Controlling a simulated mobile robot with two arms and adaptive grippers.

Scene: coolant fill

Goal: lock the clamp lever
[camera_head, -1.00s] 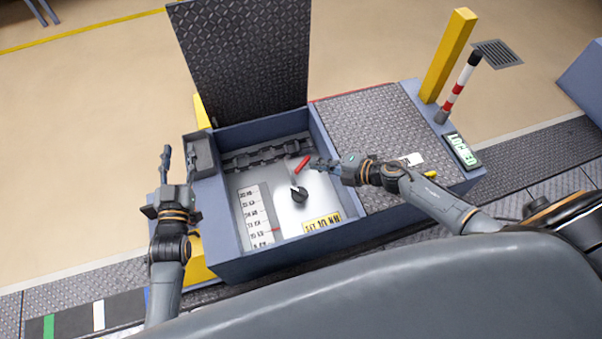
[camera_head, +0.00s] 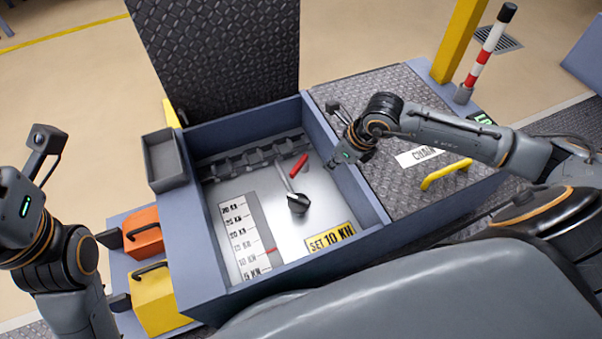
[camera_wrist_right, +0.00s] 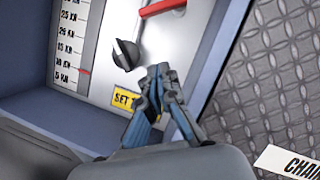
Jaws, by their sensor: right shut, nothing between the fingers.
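The clamp lever, as far as I can tell, is the red-handled lever (camera_head: 299,164) inside the open blue box (camera_head: 243,285). Its red grip also shows at the top edge of the right wrist view (camera_wrist_right: 161,7). A black pointer knob (camera_head: 297,203) sits just in front of it, with a thin grey rod by it. My right gripper (camera_head: 334,163) is above the box's right side, right of the red grip and apart from it. Its fingers are together and empty in the right wrist view (camera_wrist_right: 158,72). My left gripper's fingers are not visible; only its wrist shows at the left edge.
A raised treadplate lid (camera_head: 220,60) stands behind the box. The box holds a kN scale (camera_head: 240,235) and a yellow "SET 10 KN" label (camera_head: 330,238). A treadplate cover with a yellow handle (camera_head: 446,174) lies right. A striped post (camera_head: 487,52) stands beyond.

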